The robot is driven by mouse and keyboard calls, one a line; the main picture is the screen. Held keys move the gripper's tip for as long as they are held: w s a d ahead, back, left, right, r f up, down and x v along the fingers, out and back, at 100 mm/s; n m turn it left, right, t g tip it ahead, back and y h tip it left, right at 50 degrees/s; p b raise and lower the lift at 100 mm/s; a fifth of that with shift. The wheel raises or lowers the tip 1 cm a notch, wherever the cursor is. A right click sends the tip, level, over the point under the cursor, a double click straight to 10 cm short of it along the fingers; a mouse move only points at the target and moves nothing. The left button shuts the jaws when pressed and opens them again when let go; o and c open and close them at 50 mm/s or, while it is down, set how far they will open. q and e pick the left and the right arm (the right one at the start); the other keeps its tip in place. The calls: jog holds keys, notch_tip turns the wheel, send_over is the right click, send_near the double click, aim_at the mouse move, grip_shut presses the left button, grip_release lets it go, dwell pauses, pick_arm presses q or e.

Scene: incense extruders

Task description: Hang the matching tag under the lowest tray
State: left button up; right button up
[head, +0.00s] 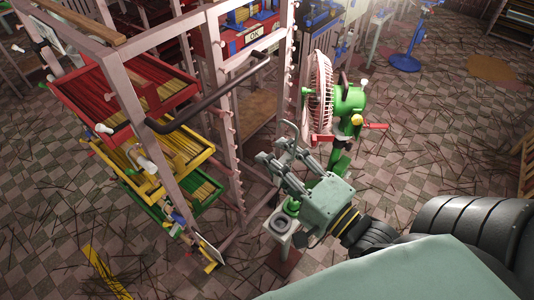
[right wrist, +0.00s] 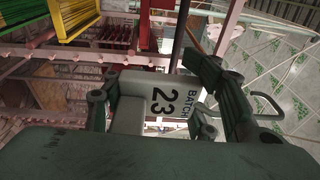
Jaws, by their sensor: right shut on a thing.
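My right gripper (head: 283,160) is shut on a white tag (right wrist: 145,98) that reads "BATCH 23" in the right wrist view. A bent metal wire hook (head: 291,131) rises at the fingers; a wire loop (right wrist: 268,106) also shows in the right wrist view. A pink rack (head: 226,125) at left carries a red tray (head: 83,114), a yellow tray (head: 206,142) and, lowest, a green tray (head: 212,199), all with sticks inside. The gripper is right of the rack, apart from the green tray. My left gripper is not in view.
A dark handle bar (head: 215,95) juts along the rack's front. A small pale card (head: 211,250) shows low at the rack's corner. A green and pink fan (head: 345,100) stands behind my gripper.

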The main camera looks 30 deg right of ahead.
jog(key=shift+d+p+v, duration=0.15)
jog(key=shift+v, duration=0.95)
jog(key=shift+d+p+v, duration=0.15)
jog(key=shift+v, duration=0.95)
jog(key=shift+r, duration=0.15)
